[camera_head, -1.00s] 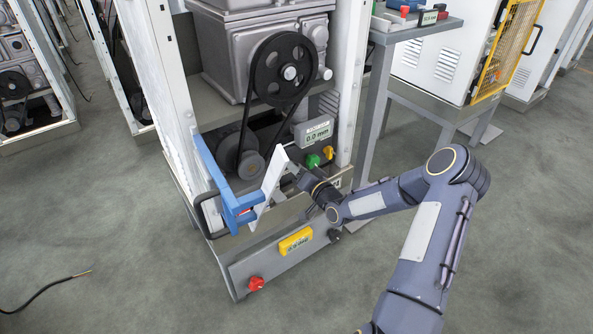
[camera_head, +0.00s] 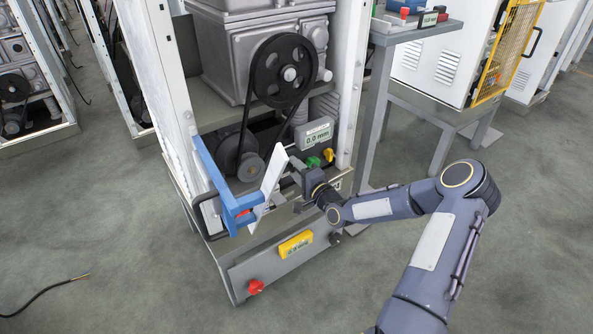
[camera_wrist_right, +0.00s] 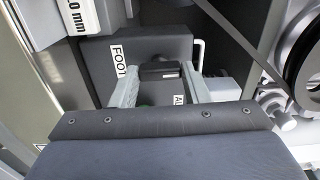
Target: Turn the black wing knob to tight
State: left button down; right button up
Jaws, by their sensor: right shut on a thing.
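The black wing knob (camera_wrist_right: 160,70) shows in the right wrist view as a dark block on the grey machine face. It sits between the two pale fingers of my right gripper (camera_wrist_right: 158,85), which is shut on it. In the head view, my right gripper (camera_head: 296,168) is at the machine's lower front, left of the green knob; the black knob cannot be made out clearly there. My left gripper is not in view.
A green knob (camera_head: 313,162) and a yellow knob (camera_head: 328,154) sit close beside the gripper, under a 0.0 mm display (camera_head: 315,134). A blue bracket (camera_head: 222,185) and a white slanted plate (camera_head: 271,184) stand to the left. A red knob (camera_head: 256,286) is low in front.

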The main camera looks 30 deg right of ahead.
jog(key=shift+m, duration=0.3)
jog(key=o, duration=1)
jog(key=s, duration=0.2)
jog(key=s+p, duration=0.1)
jog(key=s, duration=0.2)
jog(key=s+p, duration=0.1)
jog(key=s, duration=0.2)
jog(key=shift+d, duration=0.3)
jog(key=shift+w, duration=0.1)
